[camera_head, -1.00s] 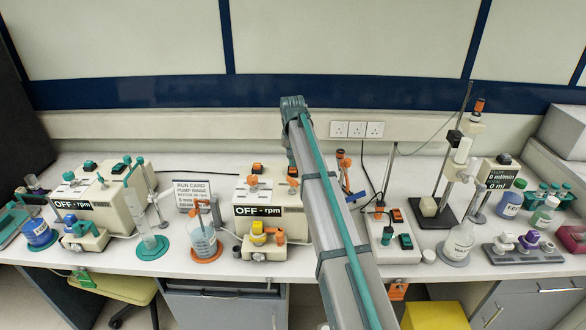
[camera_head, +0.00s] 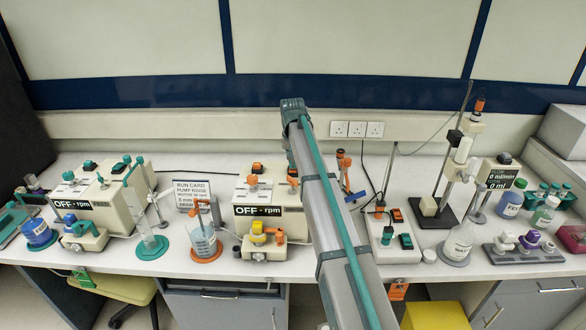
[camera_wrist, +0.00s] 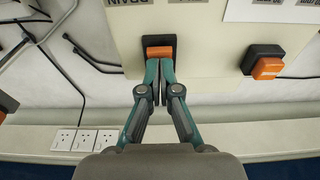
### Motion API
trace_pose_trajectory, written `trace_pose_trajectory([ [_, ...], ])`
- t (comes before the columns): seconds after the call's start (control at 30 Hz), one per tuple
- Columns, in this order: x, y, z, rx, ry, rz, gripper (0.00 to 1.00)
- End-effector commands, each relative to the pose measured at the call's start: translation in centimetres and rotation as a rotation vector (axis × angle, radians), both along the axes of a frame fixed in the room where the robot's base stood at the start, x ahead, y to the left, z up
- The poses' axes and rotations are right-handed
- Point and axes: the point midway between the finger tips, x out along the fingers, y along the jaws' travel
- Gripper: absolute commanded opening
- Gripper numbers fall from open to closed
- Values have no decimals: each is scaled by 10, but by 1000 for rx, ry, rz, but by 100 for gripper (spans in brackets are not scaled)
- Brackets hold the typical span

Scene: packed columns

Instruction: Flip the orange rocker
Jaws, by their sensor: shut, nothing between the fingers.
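In the wrist view, an orange rocker (camera_wrist: 159,53) in a black frame sits on the cream pump housing, under a printed label reading DRAIN upside down. My gripper (camera_wrist: 159,64) is shut and empty. Its fingertips are at the lower edge of this rocker and overlap it in the picture; I cannot tell whether they touch it. A second orange rocker (camera_wrist: 267,68) in a black housing is to the right, apart from the fingers. In the head view, the middle pump (camera_head: 268,222) reads OFF - rpm and has an orange rocker (camera_head: 257,168) on top. My arm hides the gripper there.
A teal-trimmed pump (camera_head: 97,205) stands at the left, with a run card (camera_head: 193,190) between the pumps. A beaker (camera_head: 202,240) is in front. A white switch box (camera_head: 392,235) and a stand are at the right. Black cables (camera_wrist: 95,60) lie beside the pump.

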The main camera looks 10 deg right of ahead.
Motion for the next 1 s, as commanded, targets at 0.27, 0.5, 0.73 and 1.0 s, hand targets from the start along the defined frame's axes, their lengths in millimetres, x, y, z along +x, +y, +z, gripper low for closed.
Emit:
trace_pose_trajectory([
  [0.27, 0, 0, -4, 0, 0, 0, 0],
  [0.5, 0, 0, -8, 0, 0, 0, 0],
  [0.73, 0, 0, -11, 0, 0, 0, 0],
  [1.0, 0, 0, -13, 0, 0, 0, 0],
])
